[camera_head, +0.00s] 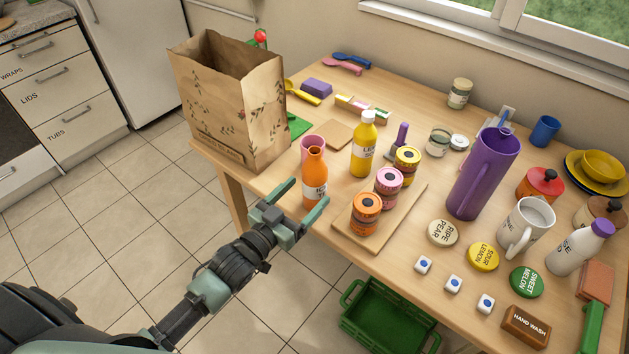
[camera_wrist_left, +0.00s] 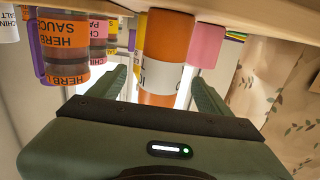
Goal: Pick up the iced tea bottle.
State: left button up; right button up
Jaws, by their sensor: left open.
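The orange bottle (camera_head: 314,170), with a white label whose letters are only partly readable, stands upright near the table's front edge. It fits the iced tea bottle. My left gripper (camera_head: 307,192) is open and low at the table edge, with its two fingers pointing toward the bottle. In the left wrist view, which appears upside down, the orange bottle (camera_wrist_left: 168,45) shows between and beyond the open fingers (camera_wrist_left: 160,76). I cannot tell whether the fingers touch it. My right gripper is not in view.
A pink cup (camera_head: 312,143) stands right behind the bottle. A paper bag (camera_head: 232,95) stands to the left. A green crate (camera_head: 385,325) is below the table's front edge.

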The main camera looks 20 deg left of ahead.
aim_at(322, 174)
pick_arm(q)
jog(key=x, duration=0.3)
jog(key=p+x, duration=0.1)
jog(key=x, duration=0.2)
jog(key=shift+w+r, duration=0.2)
jog(key=shift+w, duration=0.15)
jog(key=shift+w+d+f, duration=0.1)
jog(key=shift+w+d, duration=0.15)
jog(key=shift+w, duration=0.25)
jog(key=c, duration=1.4)
jog(key=shift+c, duration=1.3)
